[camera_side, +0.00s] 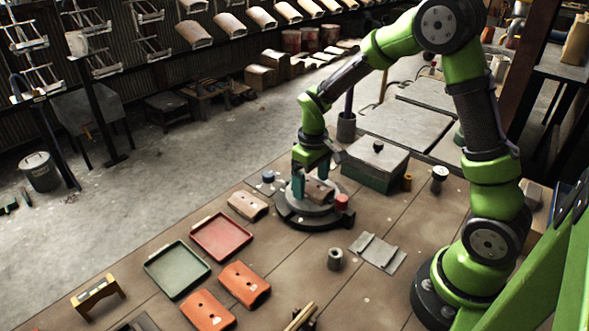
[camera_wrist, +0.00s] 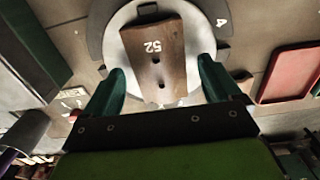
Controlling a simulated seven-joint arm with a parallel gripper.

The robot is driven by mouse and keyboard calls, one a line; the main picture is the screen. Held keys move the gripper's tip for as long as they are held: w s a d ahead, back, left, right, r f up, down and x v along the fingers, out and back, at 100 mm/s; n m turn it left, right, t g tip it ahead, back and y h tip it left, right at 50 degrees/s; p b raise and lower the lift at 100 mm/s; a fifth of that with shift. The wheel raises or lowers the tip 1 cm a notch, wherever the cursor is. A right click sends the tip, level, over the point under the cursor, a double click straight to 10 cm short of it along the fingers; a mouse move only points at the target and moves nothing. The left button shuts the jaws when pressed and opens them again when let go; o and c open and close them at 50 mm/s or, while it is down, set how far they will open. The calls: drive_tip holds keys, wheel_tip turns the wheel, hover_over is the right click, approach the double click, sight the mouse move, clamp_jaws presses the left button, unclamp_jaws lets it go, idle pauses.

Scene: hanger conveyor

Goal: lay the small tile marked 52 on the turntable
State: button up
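The small brown tile marked 52 (camera_wrist: 154,50) lies over the pale disc of the turntable (camera_wrist: 203,42), its number readable in the wrist view. In the side view the tile (camera_side: 319,191) shows on top of the round grey turntable (camera_side: 312,214), partly behind a finger. My gripper (camera_side: 313,190) is low over the turntable with its green fingers on either side of the tile. In the wrist view the fingers of my gripper (camera_wrist: 160,78) stand apart, with pale disc showing between them and the tile. The tile's underside is hidden.
A red knob (camera_side: 342,202) sits at the turntable's edge. A grey-topped green box (camera_side: 375,166) stands close behind. Left are a beige tile (camera_side: 248,205), a red tray (camera_side: 221,236), a green tray (camera_side: 177,269) and orange tiles (camera_side: 245,283).

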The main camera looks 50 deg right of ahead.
sight(311, 182)
wheel_tip(311, 182, up, 17)
idle(0.7)
drive_tip(key=s+a+r+m+t+y, duration=0.1)
drive_tip(key=s+a+m+t, duration=0.1)
drive_tip(key=s, duration=0.5)
drive_tip(key=s+a+r+m+t+y, duration=0.1)
drive_tip(key=s+a+m+t, duration=0.1)
drive_tip(key=s+a+t, duration=0.3)
drive_tip(key=s, duration=0.3)
drive_tip(key=shift+s+a, duration=0.15)
drive_tip(key=shift+s, duration=0.05)
